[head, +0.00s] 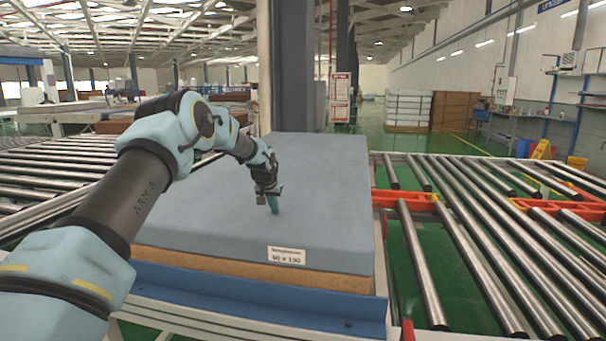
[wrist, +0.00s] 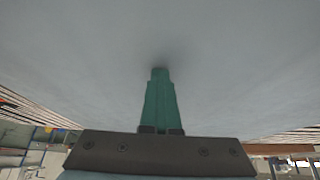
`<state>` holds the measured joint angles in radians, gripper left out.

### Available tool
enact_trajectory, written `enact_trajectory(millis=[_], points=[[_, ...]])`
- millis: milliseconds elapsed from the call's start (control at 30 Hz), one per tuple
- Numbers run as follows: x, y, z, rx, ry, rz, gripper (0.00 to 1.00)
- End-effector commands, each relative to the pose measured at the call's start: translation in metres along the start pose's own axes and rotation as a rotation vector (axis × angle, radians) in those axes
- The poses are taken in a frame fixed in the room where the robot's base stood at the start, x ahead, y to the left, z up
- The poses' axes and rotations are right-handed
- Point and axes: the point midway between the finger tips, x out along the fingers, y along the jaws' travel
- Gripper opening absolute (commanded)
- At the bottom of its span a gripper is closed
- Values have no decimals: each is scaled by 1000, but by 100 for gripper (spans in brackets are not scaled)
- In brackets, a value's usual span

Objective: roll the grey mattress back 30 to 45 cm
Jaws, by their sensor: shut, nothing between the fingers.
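The grey mattress (head: 310,180) lies flat, with a tan layer (head: 200,262) under its grey top. A white label (head: 286,256) is on its near side. In the wrist view the closed fingertips (wrist: 160,72) are at or very near the grey mattress surface (wrist: 160,35); a dark shade surrounds the tips. I cannot tell whether they touch or press in.
A blue rail (head: 250,302) runs below the near side of the mattress. Roller conveyors lie to the right (head: 470,230) and to the left (head: 60,165). A dark column (head: 293,70) stands behind the mattress. Orange-red parts (head: 405,200) sit among the right rollers.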

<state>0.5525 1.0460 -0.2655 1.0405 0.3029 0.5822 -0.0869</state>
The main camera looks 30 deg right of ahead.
Motion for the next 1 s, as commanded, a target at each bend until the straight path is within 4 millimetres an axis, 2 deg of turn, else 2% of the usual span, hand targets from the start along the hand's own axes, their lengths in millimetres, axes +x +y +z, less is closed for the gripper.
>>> enact_trajectory(millis=[33, 300, 867, 1000], points=[[6, -12, 9, -4, -19, -10, 0], [5, -29, 8, -5, -20, -8, 0], [3, -37, 8, -3, -20, -5, 0], [3, -46, 8, -5, -19, -8, 0]])
